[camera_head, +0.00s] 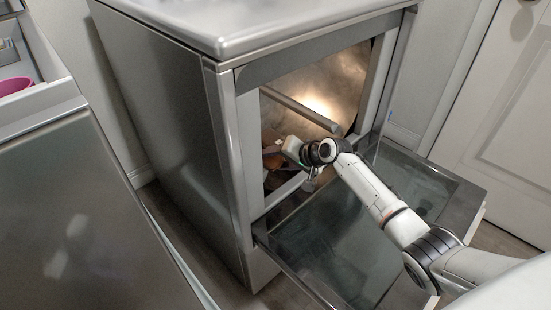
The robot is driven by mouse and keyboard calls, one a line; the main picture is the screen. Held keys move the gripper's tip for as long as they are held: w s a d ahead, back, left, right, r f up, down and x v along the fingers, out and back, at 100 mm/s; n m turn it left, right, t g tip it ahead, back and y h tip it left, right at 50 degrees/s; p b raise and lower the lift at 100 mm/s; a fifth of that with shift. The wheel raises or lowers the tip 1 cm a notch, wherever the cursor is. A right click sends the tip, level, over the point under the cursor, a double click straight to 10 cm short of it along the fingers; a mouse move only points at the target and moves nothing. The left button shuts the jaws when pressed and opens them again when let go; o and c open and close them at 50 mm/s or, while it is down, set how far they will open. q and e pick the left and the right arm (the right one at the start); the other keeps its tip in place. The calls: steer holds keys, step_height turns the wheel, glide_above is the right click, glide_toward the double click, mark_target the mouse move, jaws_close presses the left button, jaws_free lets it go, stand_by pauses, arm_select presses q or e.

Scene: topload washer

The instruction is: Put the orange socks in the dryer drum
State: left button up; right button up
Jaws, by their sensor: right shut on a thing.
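The dryer drum (340,85) shows as a lit metal space inside the open front of the grey dryer (170,110). My right gripper (282,153) is at the lower left of that opening, its arm coming in from the right over the lowered door. It is shut on the orange socks (270,138), which show only as a small orange-brown patch at the left inside edge. The gripper's fingers and most of the socks are hidden by the wrist and the frame. My left gripper is not in view.
The dryer door (345,250) is folded down flat in front of the opening, under my right arm. A grey washer (75,215) stands at the left with a pink thing (14,86) on it. A white room door (510,120) is at the right.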

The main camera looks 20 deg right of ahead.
steer(key=shift+f, duration=0.3)
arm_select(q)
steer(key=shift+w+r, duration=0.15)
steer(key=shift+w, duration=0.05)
arm_select(e)
steer(key=o, duration=1.2)
steer(key=shift+r, duration=0.1)
steer(key=shift+c, duration=0.2)
arm_select(q)
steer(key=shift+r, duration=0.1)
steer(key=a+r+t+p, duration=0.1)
steer(key=p, duration=0.1)
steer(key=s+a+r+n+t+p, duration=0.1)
steer(key=p, duration=0.2)
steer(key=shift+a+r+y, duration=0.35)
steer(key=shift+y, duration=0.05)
arm_select(e)
steer(key=v, duration=1)
steer(key=shift+s+d, duration=0.1)
steer(key=shift+s, duration=0.05)
